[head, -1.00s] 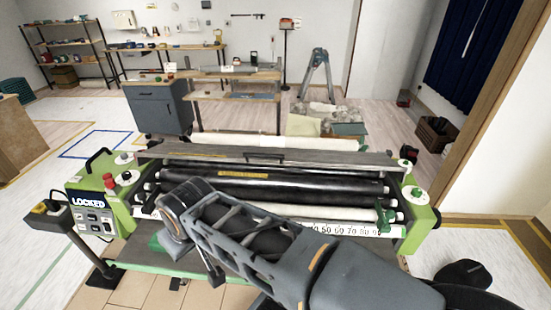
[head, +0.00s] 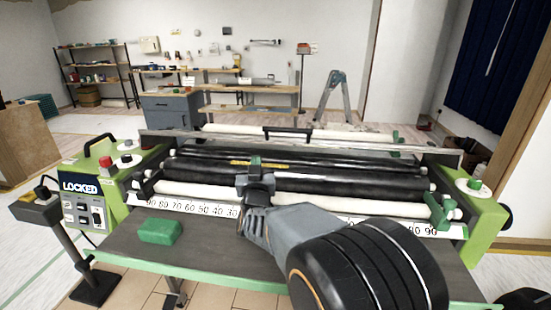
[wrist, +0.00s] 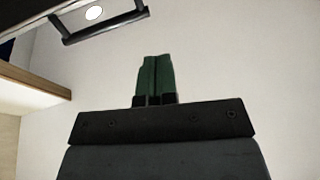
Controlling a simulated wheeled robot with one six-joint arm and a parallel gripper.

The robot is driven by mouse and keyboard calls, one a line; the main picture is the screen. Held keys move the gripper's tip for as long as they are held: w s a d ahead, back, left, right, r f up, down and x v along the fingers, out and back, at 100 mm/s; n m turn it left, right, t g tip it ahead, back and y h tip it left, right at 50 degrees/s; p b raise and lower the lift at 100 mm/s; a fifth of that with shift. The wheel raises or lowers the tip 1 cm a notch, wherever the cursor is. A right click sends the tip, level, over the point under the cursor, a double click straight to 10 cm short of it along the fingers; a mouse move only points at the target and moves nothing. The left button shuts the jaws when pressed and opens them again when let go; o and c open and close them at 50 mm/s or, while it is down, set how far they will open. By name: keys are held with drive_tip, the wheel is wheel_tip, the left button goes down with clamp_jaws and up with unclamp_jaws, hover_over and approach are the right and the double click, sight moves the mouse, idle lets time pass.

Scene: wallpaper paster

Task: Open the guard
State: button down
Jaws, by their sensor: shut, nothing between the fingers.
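The guard (head: 375,144) is a long grey bar-like cover spanning the back of the green wallpaper paster, above the dark rollers. A black handle (head: 288,133) stands on it near the middle. A dark handle (wrist: 100,27) also shows at the upper left in the wrist view. My gripper (head: 255,163) is in front of the rollers in the head view, its tip below and left of the guard handle and apart from it. Its green fingers (wrist: 155,75) are together and empty in the wrist view. The panel display (head: 80,187) reads LOCKED.
A red button (head: 106,163) sits on the left end housing. A green block (head: 160,232) lies on the front shelf (head: 215,250). A white ruler strip with numbers runs along the front. A post-mounted box (head: 38,205) stands at the left. Workbenches and a stepladder (head: 337,95) are behind.

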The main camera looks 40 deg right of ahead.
sight(277, 128)
drive_tip(key=w+d+r+h, duration=0.1)
drive_tip(key=w+d, duration=0.1)
drive_tip(key=d, duration=0.1)
drive_tip(key=w+d+r+m+h, duration=0.1)
drive_tip(key=w+d+h, duration=0.1)
drive_tip(key=d, duration=0.2)
drive_tip(key=w+d+r+m+h, duration=0.1)
drive_tip(key=w+d+r+h, duration=0.1)
drive_tip(key=w+d, duration=0.1)
drive_tip(key=shift+d+r+g+b, duration=0.1)
drive_tip(key=shift+d+g+b, duration=0.3)
drive_tip(key=shift+d, duration=0.3)
drive_tip(key=shift+r, duration=0.1)
